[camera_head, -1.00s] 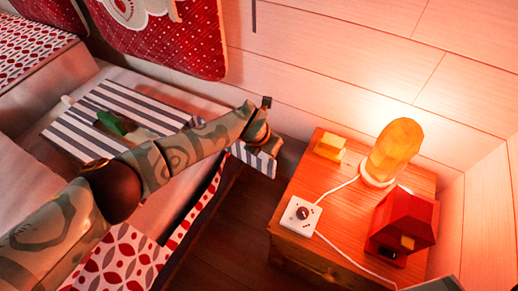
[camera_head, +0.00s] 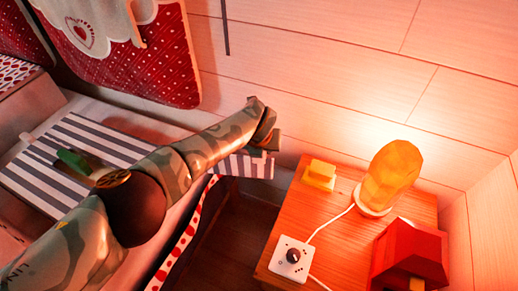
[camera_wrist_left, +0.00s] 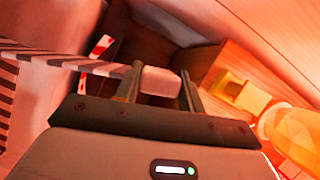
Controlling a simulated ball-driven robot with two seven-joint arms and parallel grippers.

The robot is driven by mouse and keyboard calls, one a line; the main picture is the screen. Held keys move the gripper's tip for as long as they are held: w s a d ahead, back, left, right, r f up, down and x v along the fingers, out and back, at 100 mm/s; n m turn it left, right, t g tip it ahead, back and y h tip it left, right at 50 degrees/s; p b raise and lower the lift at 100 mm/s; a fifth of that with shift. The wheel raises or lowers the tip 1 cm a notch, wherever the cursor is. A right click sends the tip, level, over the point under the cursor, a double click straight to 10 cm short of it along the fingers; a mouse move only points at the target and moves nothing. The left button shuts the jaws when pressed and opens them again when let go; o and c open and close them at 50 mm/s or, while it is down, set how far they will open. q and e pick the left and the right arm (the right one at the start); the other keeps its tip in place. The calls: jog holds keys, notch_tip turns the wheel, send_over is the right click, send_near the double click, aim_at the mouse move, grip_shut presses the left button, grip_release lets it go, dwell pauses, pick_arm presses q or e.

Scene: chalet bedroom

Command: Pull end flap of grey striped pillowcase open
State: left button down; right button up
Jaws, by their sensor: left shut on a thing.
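The grey and white striped pillowcase (camera_head: 40,185) lies on the bed at left, partly hidden behind my left arm. Its striped end (camera_head: 238,166) sticks out past the bed's edge toward the nightstand. My left gripper (camera_head: 266,147) is at that end; in the wrist view its two fingers (camera_wrist_left: 160,88) stand on either side of the pale end of the striped cloth (camera_wrist_left: 158,82) and are shut on it. A striped strip runs left from the fingers to the pillowcase. My right gripper is not in view.
A wooden nightstand (camera_head: 332,222) stands right of the gripper, with a yellow block (camera_head: 320,174), glowing lamp (camera_head: 390,178), white switch box (camera_head: 291,257) and red object (camera_head: 408,258) on it. A dark gap separates it from the bed.

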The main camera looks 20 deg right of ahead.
pick_arm(q)
jog(key=shift+a+f, duration=0.1)
jog(key=c, duration=0.8)
grip_release()
jog(key=shift+c, duration=0.2)
jog(key=shift+r+p, duration=0.35)
jog(key=shift+r, duration=0.05)
jog(key=p+v, duration=0.2)
jog(key=v, duration=0.1)
jog(key=shift+r+p, duration=0.25)
jog(key=shift+p, duration=0.1)
jog(key=p+v, duration=0.8)
jog(key=v, duration=0.4)
jog(key=shift+s+p, duration=0.2)
jog(key=shift+p, duration=0.15)
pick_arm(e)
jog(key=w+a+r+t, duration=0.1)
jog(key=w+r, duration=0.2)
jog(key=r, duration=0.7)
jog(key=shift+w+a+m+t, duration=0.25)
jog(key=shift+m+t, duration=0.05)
